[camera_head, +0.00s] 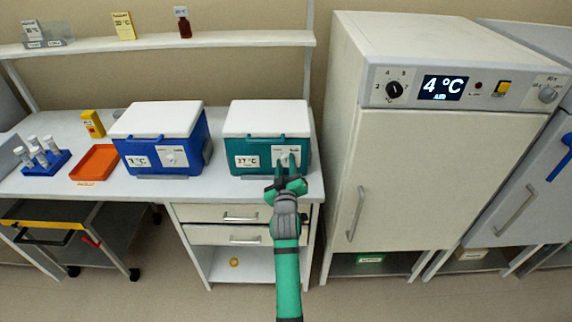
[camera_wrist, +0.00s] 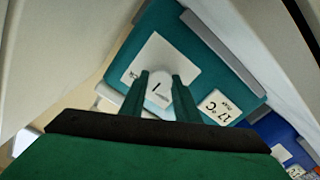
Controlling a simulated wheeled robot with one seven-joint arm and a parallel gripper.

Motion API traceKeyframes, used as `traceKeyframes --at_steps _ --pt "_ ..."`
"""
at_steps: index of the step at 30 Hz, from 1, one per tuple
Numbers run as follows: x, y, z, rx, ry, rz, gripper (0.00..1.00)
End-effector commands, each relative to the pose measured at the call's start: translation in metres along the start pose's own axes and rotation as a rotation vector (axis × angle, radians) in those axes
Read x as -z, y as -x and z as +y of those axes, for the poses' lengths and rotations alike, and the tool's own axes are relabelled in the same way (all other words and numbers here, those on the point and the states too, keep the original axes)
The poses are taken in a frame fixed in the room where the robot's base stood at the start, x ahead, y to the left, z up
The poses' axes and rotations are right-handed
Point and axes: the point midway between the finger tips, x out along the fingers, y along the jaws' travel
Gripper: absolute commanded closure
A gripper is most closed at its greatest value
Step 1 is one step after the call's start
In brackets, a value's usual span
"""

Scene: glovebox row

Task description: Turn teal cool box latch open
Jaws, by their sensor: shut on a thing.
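The teal cool box (camera_head: 241,146) with a white lid stands at the right end of the bench, its front towards me. It carries a temperature label and a white latch plate; the plate also shows in the wrist view (camera_wrist: 152,62). My gripper (camera_head: 285,168) is at the latch. In the wrist view its two teal fingers (camera_wrist: 160,97) are shut on the round white latch knob (camera_wrist: 158,90), one on each side. A dark mark shows on the knob's face. In the head view the fingers partly hide the knob.
A blue cool box (camera_head: 190,152) stands left of the teal one, with a gap between. An orange tray (camera_head: 95,164) and a blue tube rack (camera_head: 45,163) lie further left. A tall white cabinet (camera_head: 424,180) stands close on the right. Drawers (camera_head: 220,214) are below the bench top.

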Motion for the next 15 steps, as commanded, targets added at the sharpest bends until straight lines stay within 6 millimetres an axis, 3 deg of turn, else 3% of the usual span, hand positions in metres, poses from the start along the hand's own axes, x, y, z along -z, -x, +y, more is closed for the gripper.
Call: traceKeyframes --at_steps 15 --pt "-0.0005 -0.0004 -0.0001 0.000 0.478 -0.001 0.94"
